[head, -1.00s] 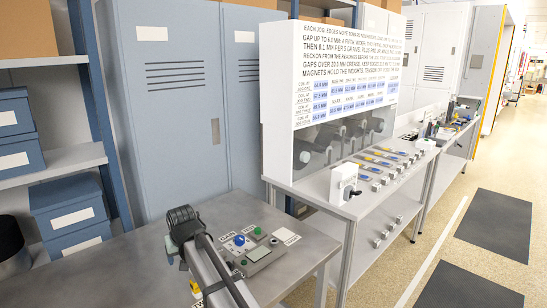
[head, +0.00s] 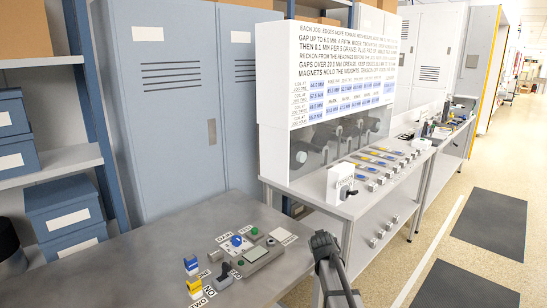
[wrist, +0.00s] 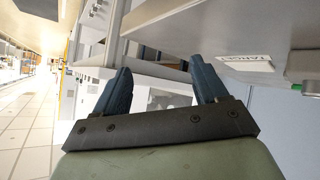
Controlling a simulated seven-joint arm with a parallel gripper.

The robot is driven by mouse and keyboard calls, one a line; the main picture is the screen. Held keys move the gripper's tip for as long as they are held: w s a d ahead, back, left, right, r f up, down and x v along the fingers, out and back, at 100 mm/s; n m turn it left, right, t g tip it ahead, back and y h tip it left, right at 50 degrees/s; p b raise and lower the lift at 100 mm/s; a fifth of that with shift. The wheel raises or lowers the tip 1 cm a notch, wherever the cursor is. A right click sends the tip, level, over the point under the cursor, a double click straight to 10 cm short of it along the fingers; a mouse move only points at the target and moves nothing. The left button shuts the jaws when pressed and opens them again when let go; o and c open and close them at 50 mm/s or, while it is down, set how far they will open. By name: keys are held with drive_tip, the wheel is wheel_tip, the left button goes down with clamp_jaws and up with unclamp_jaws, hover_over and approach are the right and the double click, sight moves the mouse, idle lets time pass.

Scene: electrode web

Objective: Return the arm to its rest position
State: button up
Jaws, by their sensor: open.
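My arm shows in the head view as a dark, jointed piece (head: 330,255) at the lower middle, beside the right end of the grey metal table (head: 150,245). In the wrist view my gripper (wrist: 163,88) has two dark blue fingers spread wide apart, with nothing between them. A large grey surface with a white label reading like "TARGET" (wrist: 245,63) lies above and right of the fingers, and the picture is strongly tilted. I cannot tell the distance from the fingers to that surface.
On the table are a console (head: 258,257) with a blue knob and green button, and yellow and blue blocks (head: 193,275) with labels. A white bench (head: 355,200) with a printed panel (head: 345,60) stands to the right. Blue cabinets (head: 170,110) stand behind. The floor aisle at right is clear.

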drive_tip(key=s+d+f+h, duration=0.15)
drive_tip(key=d+f, duration=0.25)
drive_tip(key=d, duration=0.5)
drive_tip(key=s+a+f+m+g+y, duration=0.15)
drive_tip(key=s+f+g, duration=0.25)
drive_tip(key=s+f, duration=0.9)
drive_tip(key=s+a+f+g, duration=0.35)
drive_tip(key=s+f, duration=0.65)
drive_tip(key=f, duration=0.5)
drive_tip(key=s+a+f+g, duration=0.1)
drive_tip(key=s+f+g, duration=0.2)
drive_tip(key=s, duration=0.9)
drive_tip(key=s+a+f+g+y, duration=0.1)
drive_tip(key=s+a+f+g, duration=0.1)
drive_tip(key=s, duration=1.1)
drive_tip(key=s+a+f+g+y, duration=0.1)
drive_tip(key=s+f+g, duration=0.4)
drive_tip(key=s, duration=0.8)
drive_tip(key=shift+a+f, duration=0.65)
drive_tip(key=shift+a, duration=0.1)
drive_tip(key=shift+m, duration=0.25)
drive_tip(key=shift+c, duration=0.3)
